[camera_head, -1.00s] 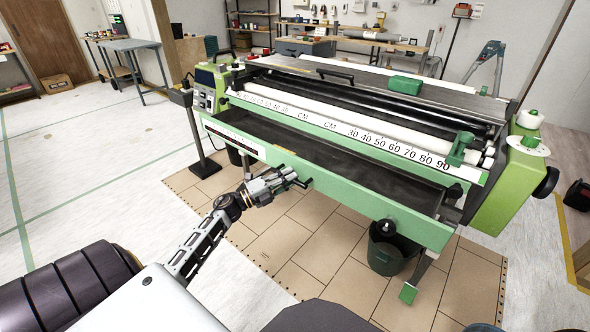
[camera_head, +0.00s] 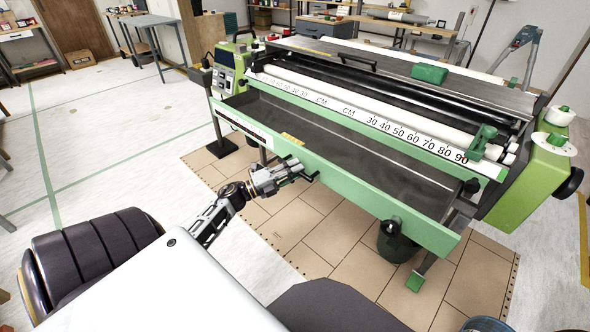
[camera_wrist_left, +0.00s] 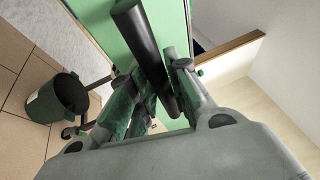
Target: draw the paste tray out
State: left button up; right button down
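The paste tray (camera_head: 345,153) is a long dark trough with a green front, partly out of the front of the green wallpaper paster (camera_head: 400,115), below the white centimetre scale. My left gripper (camera_head: 307,173) is at the left-middle of the tray's front. In the left wrist view a black bar handle (camera_wrist_left: 142,45) runs between the gripper's fingers (camera_wrist_left: 163,80), which are closed around it. A green panel lies behind the bar. My right gripper is in neither view.
A dark bucket (camera_head: 396,247) stands on the tan floor mat (camera_head: 325,238) below the tray's right part; it also shows in the left wrist view (camera_wrist_left: 57,100). A black-based post (camera_head: 219,130) stands at the machine's left. Pale floor at the left is open.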

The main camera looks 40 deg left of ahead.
pick_arm(q)
jog(key=shift+o, duration=1.3)
jog(key=shift+s+a, duration=0.1)
jog(key=shift+s, duration=0.05)
jog(key=v, duration=1.1)
jog(key=shift+s+a, duration=0.2)
jog(key=shift+s, duration=0.1)
jog(key=shift+f, duration=0.1)
